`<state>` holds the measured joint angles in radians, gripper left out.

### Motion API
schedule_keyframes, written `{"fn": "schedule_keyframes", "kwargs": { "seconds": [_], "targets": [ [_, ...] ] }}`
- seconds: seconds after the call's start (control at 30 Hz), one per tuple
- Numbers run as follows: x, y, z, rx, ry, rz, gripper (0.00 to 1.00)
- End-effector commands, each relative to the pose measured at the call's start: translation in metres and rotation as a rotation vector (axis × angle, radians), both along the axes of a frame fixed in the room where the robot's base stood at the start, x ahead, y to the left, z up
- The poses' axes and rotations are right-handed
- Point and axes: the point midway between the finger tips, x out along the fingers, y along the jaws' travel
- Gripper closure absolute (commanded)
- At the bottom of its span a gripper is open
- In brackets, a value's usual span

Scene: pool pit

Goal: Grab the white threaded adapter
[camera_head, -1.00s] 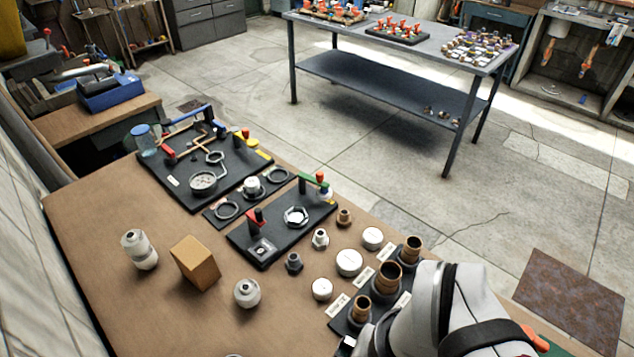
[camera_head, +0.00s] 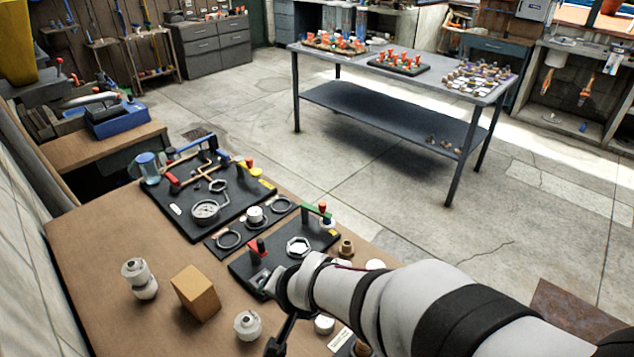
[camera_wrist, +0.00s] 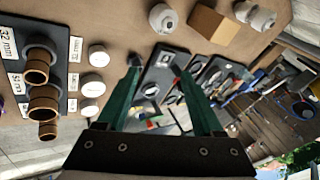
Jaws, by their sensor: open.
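My gripper (camera_wrist: 159,72) is open in the wrist view, its two green fingers apart above the bench with nothing held between them. A dark shape at the left fingertip is too unclear to tell. A white fitting (camera_wrist: 160,18) stands on the bench beyond the fingertips; it also shows in the head view (camera_head: 247,325). A taller white fitting (camera_head: 139,278) stands left of the box and shows in the wrist view (camera_wrist: 255,15). I cannot tell which white piece is the threaded adapter. The small white fitting seen earlier by the black board is hidden behind my arm in the head view.
A brown box (camera_head: 195,292) stands between the white fittings. Black boards with a gauge (camera_head: 205,210) and a white nut (camera_head: 299,246) lie behind. White caps (camera_wrist: 97,55) and brown threaded pieces (camera_wrist: 38,62) are left in the wrist view. The front-left bench is clear.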

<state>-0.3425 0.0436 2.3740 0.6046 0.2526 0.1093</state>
Motion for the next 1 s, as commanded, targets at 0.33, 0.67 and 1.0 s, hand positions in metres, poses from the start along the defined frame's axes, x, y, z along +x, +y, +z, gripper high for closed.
{"fn": "schedule_keyframes", "kwargs": {
  "seconds": [0.33,0.67,1.0],
  "targets": [
    [0.069,-0.006,-0.113,-0.615,-0.498,-0.325,0.32],
    [0.100,-0.040,-0.134,-0.777,-0.580,-0.339,0.32],
    [0.154,-0.067,-0.156,-0.774,-0.581,-0.335,0.32]
  ]
}}
